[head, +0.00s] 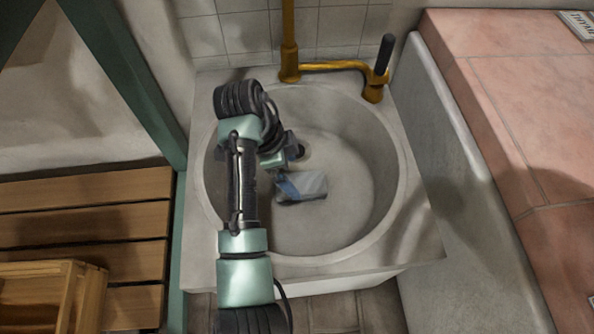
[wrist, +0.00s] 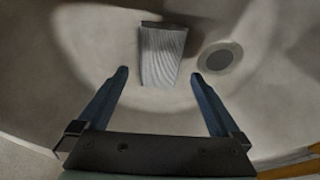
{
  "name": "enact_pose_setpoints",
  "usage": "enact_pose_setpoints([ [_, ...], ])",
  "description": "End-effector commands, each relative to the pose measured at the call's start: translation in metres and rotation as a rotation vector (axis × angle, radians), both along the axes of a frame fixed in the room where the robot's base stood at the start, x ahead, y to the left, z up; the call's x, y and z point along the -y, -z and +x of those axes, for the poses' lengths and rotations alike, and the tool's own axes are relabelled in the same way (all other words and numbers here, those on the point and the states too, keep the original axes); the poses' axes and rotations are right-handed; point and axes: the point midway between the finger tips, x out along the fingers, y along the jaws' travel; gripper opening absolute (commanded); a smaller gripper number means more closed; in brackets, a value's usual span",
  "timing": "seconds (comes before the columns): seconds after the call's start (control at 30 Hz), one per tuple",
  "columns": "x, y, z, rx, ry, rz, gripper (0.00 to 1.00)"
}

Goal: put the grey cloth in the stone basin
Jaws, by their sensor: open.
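The grey cloth (head: 312,185) is a small, pale, folded piece inside the round stone basin (head: 376,140), seemingly resting on its floor. In the wrist view the cloth (wrist: 162,55) shows fine stripes and lies beside the drain, in front of the gap between my fingertips. My gripper (head: 287,186) reaches down into the basin at the cloth's left side. In the wrist view my gripper (wrist: 160,76) is open, its two blue fingers wide apart, with nothing held between them. The fingers partly hide the cloth's left end in the head view.
A brass tap (head: 330,66) with a dark handle stands at the basin's back. The drain (wrist: 220,56) is right of the cloth. A slatted wooden bench (head: 90,225) with a wooden crate (head: 45,295) is at left. A pink tiled ledge (head: 520,110) is at right.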

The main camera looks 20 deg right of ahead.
Motion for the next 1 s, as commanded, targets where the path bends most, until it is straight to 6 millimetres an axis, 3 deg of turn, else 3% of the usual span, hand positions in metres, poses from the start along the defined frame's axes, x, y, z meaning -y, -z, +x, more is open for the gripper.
enact_pose_setpoints([
  [0.03, -0.003, -0.018, 0.001, 0.002, -0.002, 0.000, 1.00],
  [0.1, -0.007, -0.031, 0.002, 0.001, 0.000, 0.000, 1.00],
  [0.33, -0.016, -0.059, 0.005, 0.001, 0.001, 0.000, 1.00],
  [1.0, -0.019, -0.063, 0.005, 0.000, 0.001, -0.001, 1.00],
])
